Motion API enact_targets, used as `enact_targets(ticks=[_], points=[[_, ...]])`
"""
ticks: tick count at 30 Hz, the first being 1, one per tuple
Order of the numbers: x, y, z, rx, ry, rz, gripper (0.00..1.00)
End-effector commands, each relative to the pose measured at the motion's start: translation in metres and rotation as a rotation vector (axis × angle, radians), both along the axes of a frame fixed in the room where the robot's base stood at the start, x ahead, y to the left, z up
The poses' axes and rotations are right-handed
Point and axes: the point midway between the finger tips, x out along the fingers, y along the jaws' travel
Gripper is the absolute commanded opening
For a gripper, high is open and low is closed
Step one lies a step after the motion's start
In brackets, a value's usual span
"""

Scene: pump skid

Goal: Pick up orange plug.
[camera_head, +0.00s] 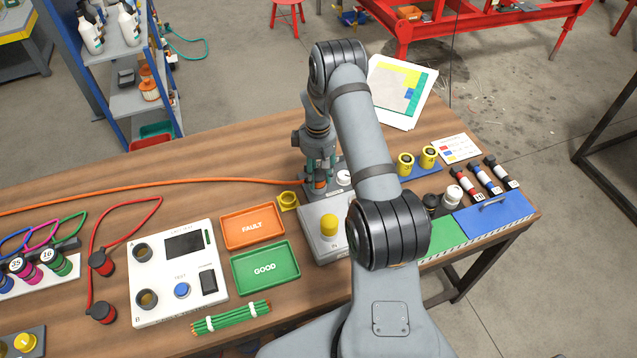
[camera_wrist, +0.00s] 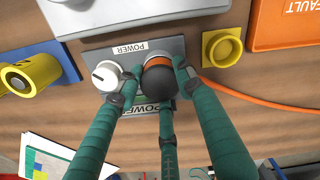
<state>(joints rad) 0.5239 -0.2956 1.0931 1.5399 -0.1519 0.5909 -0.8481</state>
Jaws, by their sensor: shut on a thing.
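The orange plug (camera_wrist: 157,64) has an orange collar and a black rounded end, and it is at the grey POWER panel (camera_wrist: 95,50). In the wrist view my gripper (camera_wrist: 156,77) has its green fingers closed around the plug. In the head view my gripper (camera_head: 319,178) points down at the panel, and a little of the orange plug (camera_head: 319,185) shows between the fingers. I cannot tell whether the plug is seated in its socket or lifted. An orange cable (camera_head: 150,187) runs left from there across the table.
A white knob (camera_wrist: 106,76) stands close beside the plug. A yellow square socket (camera_head: 288,201) is nearby, with the orange FAULT tray (camera_head: 252,243) and green GOOD tray (camera_head: 290,281) in front. A grey box with a yellow button (camera_head: 328,225) stands near my arm.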

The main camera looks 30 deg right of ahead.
Motion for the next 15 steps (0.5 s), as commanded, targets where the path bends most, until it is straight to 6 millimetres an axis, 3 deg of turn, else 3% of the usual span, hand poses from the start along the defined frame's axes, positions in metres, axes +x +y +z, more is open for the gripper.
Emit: enact_targets(ticks=[5,15], points=[[0.0017,0.0019,0.0004,0.000,-0.003,0.003,0.05],[0.0031,0.0023,0.0037,0.000,-0.006,0.004,0.05]])
